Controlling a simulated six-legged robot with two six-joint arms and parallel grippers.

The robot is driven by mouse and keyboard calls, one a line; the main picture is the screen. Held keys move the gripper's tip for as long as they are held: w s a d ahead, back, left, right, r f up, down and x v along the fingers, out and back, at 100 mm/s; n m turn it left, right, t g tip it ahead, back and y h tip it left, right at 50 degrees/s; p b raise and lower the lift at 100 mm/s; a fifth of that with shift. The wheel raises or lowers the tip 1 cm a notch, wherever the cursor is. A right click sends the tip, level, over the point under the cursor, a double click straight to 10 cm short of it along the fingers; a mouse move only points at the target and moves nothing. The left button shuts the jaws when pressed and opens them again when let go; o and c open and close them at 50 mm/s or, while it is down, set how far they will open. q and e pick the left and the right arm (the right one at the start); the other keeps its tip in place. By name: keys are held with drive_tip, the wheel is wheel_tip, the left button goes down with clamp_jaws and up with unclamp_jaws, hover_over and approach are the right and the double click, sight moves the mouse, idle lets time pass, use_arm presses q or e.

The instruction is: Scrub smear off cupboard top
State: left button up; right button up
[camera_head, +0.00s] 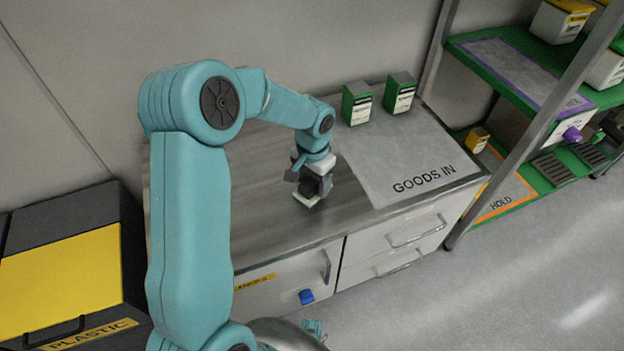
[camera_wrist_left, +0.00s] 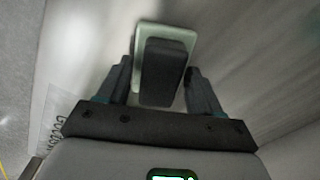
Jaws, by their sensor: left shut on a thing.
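The cupboard top (camera_head: 262,210) is a grey wood-grain surface against the wall. My left gripper (camera_head: 310,193) is over its front middle part, pointing down. It is shut on a scrubber with a dark block handle and a pale green pad (camera_head: 305,201). In the left wrist view the scrubber's dark handle (camera_wrist_left: 162,72) sits between the two fingers, with the pale green pad (camera_wrist_left: 150,32) beyond it. The pad is at or very close to the top; I cannot tell if it touches. No smear can be made out; the arm and gripper hide part of the top. My right gripper is not in view.
A grey GOODS IN mat (camera_head: 405,150) covers the right of the top, with two green-and-white boxes (camera_head: 357,103) (camera_head: 400,93) at its back. A shelf rack (camera_head: 530,80) stands at right. A yellow-lidded PLASTIC bin (camera_head: 62,280) stands at left.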

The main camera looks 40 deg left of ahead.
use_arm(q)
wheel_tip(320, 180, up, 2)
drive_tip(key=shift+r+p, duration=0.15)
drive_tip(key=shift+p, duration=0.2)
drive_tip(key=shift+s+r, duration=0.2)
drive_tip(key=shift+r, duration=0.15)
drive_tip(key=shift+w+r+p, duration=0.15)
drive_tip(key=shift+r+p, duration=0.35)
drive_tip(key=shift+p, duration=0.25)
drive_tip(key=shift+r+p, duration=1.45)
drive_tip(key=shift+r, duration=0.65)
drive_tip(key=shift+f, duration=0.1)
